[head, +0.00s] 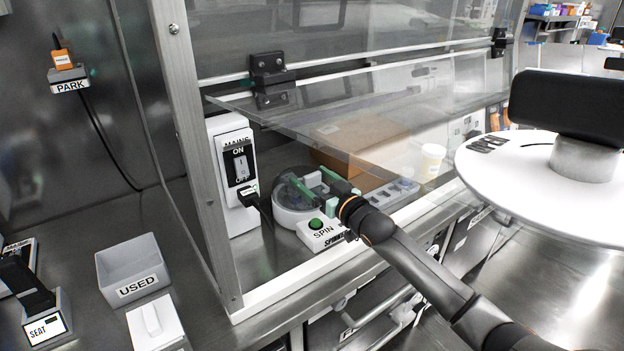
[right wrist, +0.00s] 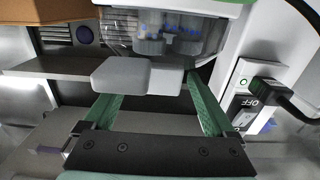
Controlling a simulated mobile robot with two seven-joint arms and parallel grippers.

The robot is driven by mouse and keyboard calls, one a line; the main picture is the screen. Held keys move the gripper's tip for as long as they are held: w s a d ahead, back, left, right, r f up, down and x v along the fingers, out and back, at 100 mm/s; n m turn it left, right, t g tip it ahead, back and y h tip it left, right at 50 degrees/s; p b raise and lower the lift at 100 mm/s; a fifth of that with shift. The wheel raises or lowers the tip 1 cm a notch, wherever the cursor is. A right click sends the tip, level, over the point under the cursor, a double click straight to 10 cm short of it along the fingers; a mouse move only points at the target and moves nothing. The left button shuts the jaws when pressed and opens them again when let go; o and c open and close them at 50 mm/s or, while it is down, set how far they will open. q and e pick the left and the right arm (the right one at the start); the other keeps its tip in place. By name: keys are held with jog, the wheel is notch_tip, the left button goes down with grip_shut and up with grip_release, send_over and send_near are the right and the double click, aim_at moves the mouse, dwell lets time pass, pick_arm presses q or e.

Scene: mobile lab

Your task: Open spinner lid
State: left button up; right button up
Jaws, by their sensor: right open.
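The spinner (head: 292,216) is a round white unit inside the glass-fronted cabinet, with a green button on its SPIN panel (head: 322,233). Its clear domed lid (head: 283,187) appears to be down on the base. In the right wrist view, the clear lid (right wrist: 170,47) shows tubes with blue contents under it, and a pale grey handle (right wrist: 122,76) sticks out in front. My right gripper (head: 310,182) is at the spinner. Its green fingers, also in the right wrist view (right wrist: 153,88), are apart, with the handle between or just beyond their tips; contact is unclear. My left gripper is not in view.
A tilted glass pane (head: 300,112) hangs above my right arm. A white MAINS switch box (head: 234,165) stands left of the spinner. A cardboard box (head: 345,145) and a blue-grey rack (head: 392,192) are behind and right. A USED bin (head: 128,268) stands outside, at left.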

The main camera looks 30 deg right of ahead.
jog(key=shift+w, duration=0.2)
grip_shut()
dwell(0.7)
